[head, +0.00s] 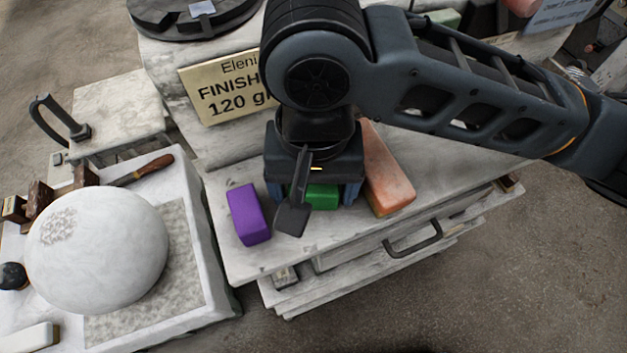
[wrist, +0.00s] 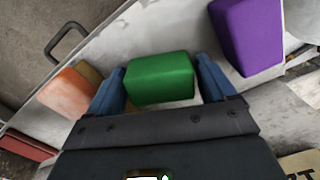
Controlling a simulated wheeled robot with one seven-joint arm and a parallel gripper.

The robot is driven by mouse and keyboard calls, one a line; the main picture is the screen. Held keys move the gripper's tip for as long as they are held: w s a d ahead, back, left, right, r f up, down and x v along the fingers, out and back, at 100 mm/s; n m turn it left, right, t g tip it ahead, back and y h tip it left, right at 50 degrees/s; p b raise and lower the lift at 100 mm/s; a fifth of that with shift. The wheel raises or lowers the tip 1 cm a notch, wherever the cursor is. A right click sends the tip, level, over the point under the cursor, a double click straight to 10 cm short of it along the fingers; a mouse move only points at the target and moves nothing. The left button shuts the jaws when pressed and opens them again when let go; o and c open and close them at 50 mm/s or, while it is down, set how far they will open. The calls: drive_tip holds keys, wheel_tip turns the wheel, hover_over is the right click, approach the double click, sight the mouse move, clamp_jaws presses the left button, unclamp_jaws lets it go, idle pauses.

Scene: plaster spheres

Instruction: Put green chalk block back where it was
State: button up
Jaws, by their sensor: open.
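The green chalk block (head: 322,196) lies on the marble top of a drawer cabinet, partly hidden under my gripper in the head view. In the wrist view the green block (wrist: 160,78) sits between the two blue fingers of my gripper (wrist: 165,88), with a small gap on each side. My gripper (head: 314,195) points down over the block and is open. I cannot tell whether the block touches the surface all along its underside.
A purple block (head: 248,214) lies just left of the gripper and an orange block (head: 387,172) close on its right. A gold sign (head: 226,88) stands behind. A white plaster sphere (head: 98,250) rests on a slab at left. The cabinet top's front edge is near.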

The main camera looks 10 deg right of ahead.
wheel_tip(320, 180, up, 12)
drive_tip(key=p, duration=0.1)
drive_tip(key=shift+r, duration=0.15)
idle(0.3)
idle(0.3)
